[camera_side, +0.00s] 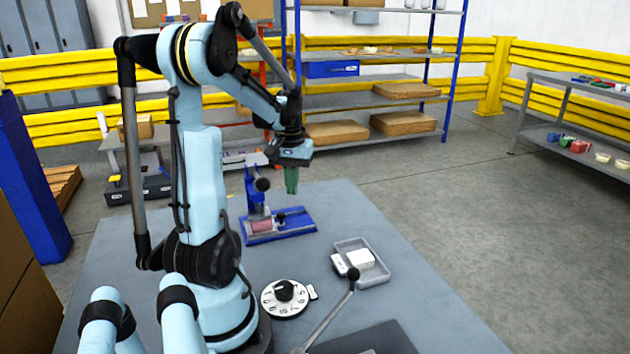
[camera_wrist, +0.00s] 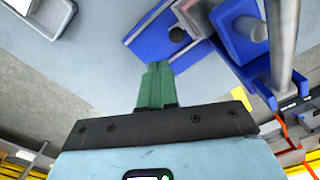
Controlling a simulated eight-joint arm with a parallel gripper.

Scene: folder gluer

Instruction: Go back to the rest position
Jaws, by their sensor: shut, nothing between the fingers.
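My gripper (camera_side: 291,181) hangs pointing down above the far part of the grey table (camera_side: 340,207), with its green fingers together and nothing between them. In the wrist view the green fingers (camera_wrist: 156,85) are also closed and empty. A blue press-like device (camera_side: 278,226) with an upright column and a reddish piece on its base stands on the table, just beside and below my gripper. In the wrist view this blue device (camera_wrist: 150,42) lies beyond the fingertips, and they look apart from it, though the exact gap is hard to tell.
A clear tray (camera_side: 375,273) with a white block sits right of the device. A white numbered dial (camera_side: 272,303) with a black knob lies near my base. A lever (camera_side: 330,322) with a black ball end rises at the front. The table's right side is bare.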

